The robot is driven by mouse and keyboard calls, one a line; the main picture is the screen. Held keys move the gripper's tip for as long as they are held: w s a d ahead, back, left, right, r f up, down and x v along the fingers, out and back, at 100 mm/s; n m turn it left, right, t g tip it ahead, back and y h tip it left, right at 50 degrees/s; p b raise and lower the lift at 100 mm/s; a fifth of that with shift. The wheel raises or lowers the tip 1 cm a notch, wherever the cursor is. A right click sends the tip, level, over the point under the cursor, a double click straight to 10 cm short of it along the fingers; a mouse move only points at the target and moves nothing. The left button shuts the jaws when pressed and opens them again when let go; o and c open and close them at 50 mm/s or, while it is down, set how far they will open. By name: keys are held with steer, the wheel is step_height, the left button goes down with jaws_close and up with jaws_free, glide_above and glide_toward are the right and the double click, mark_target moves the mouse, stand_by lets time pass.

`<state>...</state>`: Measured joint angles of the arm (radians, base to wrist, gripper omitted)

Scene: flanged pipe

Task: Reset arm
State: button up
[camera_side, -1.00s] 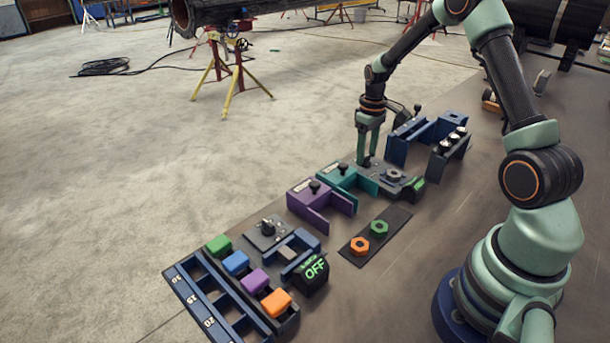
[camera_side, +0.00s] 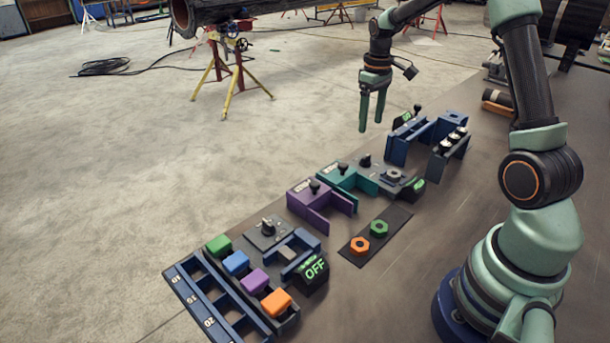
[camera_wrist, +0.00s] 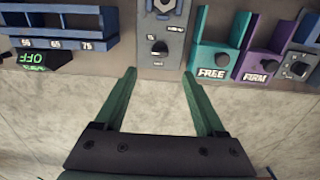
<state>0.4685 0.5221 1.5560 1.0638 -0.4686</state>
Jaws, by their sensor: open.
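My gripper (camera_side: 372,112) is open and empty, pointing down in the air above and behind the row of fixtures. In the wrist view its two green fingers (camera_wrist: 155,85) stand apart with nothing between them. Below it is a grey panel with a black knob (camera_side: 365,160), which also shows in the wrist view (camera_wrist: 159,48). Next to it stand the teal bracket (camera_side: 345,178), labelled FREE in the wrist view (camera_wrist: 213,60), and the purple bracket (camera_side: 325,203), labelled FIRM there (camera_wrist: 259,62).
A dark plate holds an orange nut (camera_side: 360,245) and a green nut (camera_side: 379,228). A rack carries green, blue, purple and orange blocks (camera_side: 256,281) at front left. A display (camera_side: 312,271) reads OFF. Blue stands (camera_side: 412,140) are at the back. Air around my gripper is clear.

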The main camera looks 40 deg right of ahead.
steer(key=shift+r, duration=0.95)
